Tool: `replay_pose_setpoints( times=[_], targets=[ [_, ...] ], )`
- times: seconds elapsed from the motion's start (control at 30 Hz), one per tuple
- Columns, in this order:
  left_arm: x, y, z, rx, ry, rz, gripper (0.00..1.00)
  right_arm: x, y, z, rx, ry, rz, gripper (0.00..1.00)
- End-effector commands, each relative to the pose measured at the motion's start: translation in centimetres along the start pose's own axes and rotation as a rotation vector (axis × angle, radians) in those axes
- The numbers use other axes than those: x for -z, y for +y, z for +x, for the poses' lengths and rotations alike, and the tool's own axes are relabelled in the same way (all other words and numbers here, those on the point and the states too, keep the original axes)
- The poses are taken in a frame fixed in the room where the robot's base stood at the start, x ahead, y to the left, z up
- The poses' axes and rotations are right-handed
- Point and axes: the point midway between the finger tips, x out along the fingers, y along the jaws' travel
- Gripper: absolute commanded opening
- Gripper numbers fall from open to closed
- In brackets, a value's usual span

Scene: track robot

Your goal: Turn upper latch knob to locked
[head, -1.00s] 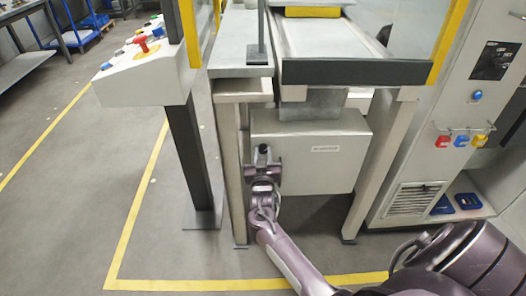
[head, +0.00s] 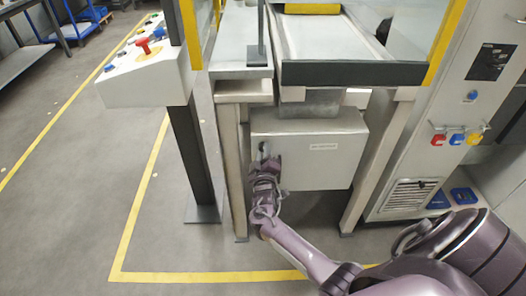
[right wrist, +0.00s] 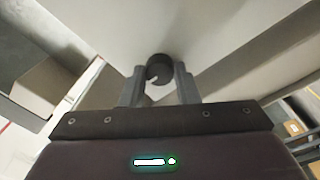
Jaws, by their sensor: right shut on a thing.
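A grey metal box (head: 318,165) with a small label hangs under the machine. A small dark upper latch knob (head: 263,147) shows near the upper left of its front. My right gripper (head: 265,161) is at this knob and partly covers it. In the right wrist view, the round black knob (right wrist: 159,66) with a small light mark sits between the two fingers of my right gripper (right wrist: 160,80), which is shut on it. Any lower knob is hidden behind my gripper and arm or out of view. My left gripper is not in view.
A steel leg (head: 230,170) stands just left of the box, and another leg (head: 375,165) stands to its right. The conveyor (head: 335,50) overhangs the box. A control panel (head: 145,75) stands on a dark post at the left. The floor in front is clear.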

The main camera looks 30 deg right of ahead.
Motion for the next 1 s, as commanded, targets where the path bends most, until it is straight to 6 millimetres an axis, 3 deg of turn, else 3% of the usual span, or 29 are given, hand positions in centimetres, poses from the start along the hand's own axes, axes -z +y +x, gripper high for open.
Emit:
replay_pose_setpoints(
  times=[0.67,0.7,0.83,1.0],
  targets=[
    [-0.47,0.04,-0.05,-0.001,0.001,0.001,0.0,-0.03,-0.02,-0.01,0.002,0.002,-0.061,0.05],
    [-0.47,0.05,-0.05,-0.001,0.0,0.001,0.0,-0.03,-0.02,-0.01,0.002,0.002,-0.06,0.32],
    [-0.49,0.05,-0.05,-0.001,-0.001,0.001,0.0,-0.02,-0.02,-0.01,0.002,0.002,-0.06,0.49],
    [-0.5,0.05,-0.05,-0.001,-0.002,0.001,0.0,-0.01,-0.01,-0.01,0.002,0.003,-0.06,0.5]
  ],
)
